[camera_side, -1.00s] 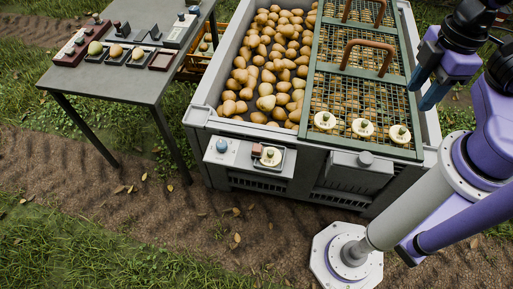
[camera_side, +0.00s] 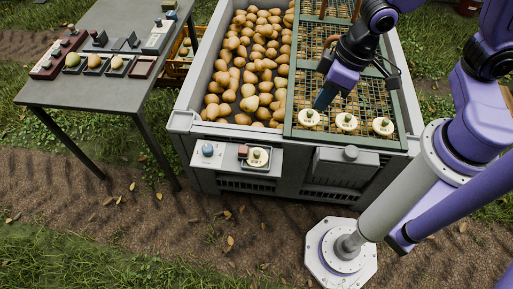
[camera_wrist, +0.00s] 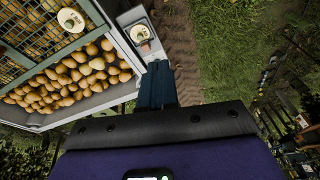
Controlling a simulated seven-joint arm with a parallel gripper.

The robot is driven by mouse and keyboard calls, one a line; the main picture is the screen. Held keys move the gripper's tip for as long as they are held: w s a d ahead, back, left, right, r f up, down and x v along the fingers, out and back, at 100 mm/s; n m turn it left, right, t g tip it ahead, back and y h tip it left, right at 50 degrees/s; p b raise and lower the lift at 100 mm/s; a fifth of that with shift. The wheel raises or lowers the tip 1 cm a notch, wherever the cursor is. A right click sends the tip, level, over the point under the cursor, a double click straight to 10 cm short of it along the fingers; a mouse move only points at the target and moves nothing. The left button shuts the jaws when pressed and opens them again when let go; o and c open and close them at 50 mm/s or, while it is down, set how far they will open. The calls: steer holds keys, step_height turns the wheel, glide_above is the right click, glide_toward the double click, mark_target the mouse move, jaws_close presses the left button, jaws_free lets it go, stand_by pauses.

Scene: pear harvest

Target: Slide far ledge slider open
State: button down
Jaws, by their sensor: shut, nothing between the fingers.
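My gripper (camera_side: 322,99) is shut and empty, with blue fingers pointing down above the near left part of the mesh grate. Its closed fingers also show in the wrist view (camera_wrist: 156,88). On the bin's front side, a grey box (camera_side: 343,172) with a round grey knob (camera_side: 350,153) sits to the right of a light ledge (camera_side: 222,164). The ledge carries a blue knob (camera_side: 207,150) and a dark tray holding a pale disc (camera_side: 257,157) with a green top. I cannot tell which part is the far ledge slider. No open slider is evident.
The bin (camera_side: 178,121) is full of pears on its left. The green-framed mesh grate (camera_side: 288,101) covers its right, with a raised brown handle and three pale discs (camera_side: 347,122) near its front edge. A grey table (camera_side: 85,100) with small trays stands at left.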

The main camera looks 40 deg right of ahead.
steer(key=w+a+f+m+t+y, duration=0.1)
steer(key=w+a+f+m, duration=0.3)
steer(key=w+f, duration=0.35)
steer(key=w+f+m+t+y, duration=0.1)
steer(key=w+f+m, duration=0.15)
steer(key=f, duration=0.45)
steer(key=w+f+m+t+y, duration=0.1)
steer(key=w+f+m, duration=0.1)
steer(key=f+m, duration=0.35)
steer(key=m+t+y, duration=0.1)
steer(key=m+t, duration=0.1)
steer(key=m, duration=0.1)
glide_toward(248, 152)
steer(key=shift+v, duration=2.2)
steer(key=shift+w, duration=0.1)
steer(key=shift+x, duration=5)
steer(key=shift+a, duration=0.1)
